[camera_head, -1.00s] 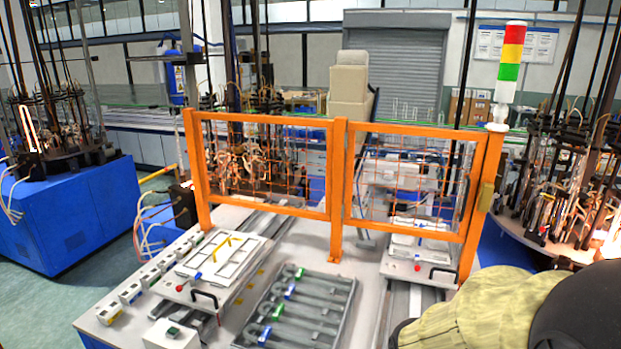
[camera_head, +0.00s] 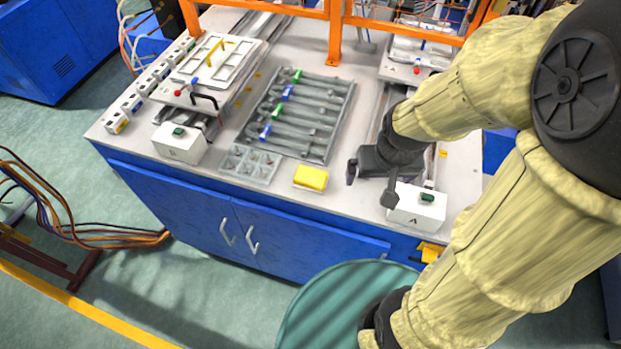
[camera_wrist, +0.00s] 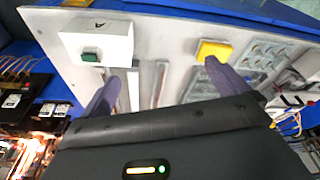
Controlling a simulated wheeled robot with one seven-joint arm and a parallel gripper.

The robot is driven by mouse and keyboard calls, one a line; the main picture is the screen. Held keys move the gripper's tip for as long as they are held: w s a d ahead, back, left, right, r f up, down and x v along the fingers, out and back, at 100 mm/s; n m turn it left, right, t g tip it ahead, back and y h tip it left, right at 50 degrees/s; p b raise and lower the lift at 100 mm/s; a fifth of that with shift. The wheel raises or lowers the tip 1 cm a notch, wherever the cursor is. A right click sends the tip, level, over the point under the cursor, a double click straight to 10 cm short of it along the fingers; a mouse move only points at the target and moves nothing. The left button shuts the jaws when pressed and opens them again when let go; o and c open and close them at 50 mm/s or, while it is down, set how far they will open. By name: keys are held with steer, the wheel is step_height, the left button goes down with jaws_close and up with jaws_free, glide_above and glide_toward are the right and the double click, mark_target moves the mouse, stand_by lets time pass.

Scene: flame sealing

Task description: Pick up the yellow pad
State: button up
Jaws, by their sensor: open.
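The yellow pad (camera_head: 311,177) lies flat on the light grey table top near its front edge, right of a small grey compartment tray. It also shows in the wrist view (camera_wrist: 214,51), just beyond the tip of the right-hand finger. My gripper (camera_head: 370,185) is open and empty, to the right of the pad and apart from it in the head view.
White box A (camera_head: 416,205) stands close to my gripper at the front right. The compartment tray (camera_head: 248,164) and a grey rack (camera_head: 338,118) with green and blue parts lie left of and behind the pad. An orange fence (camera_head: 335,32) stands farther back. White box B (camera_head: 179,143) is at the left.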

steer(key=m+g+b, duration=0.3)
steer(key=m, duration=0.1)
glide_above(312, 177)
steer(key=shift+s+f, duration=0.1)
step_height(312, 177, down, 12)
steer(key=shift+f+p, duration=0.15)
steer(key=shift+p, duration=0.9)
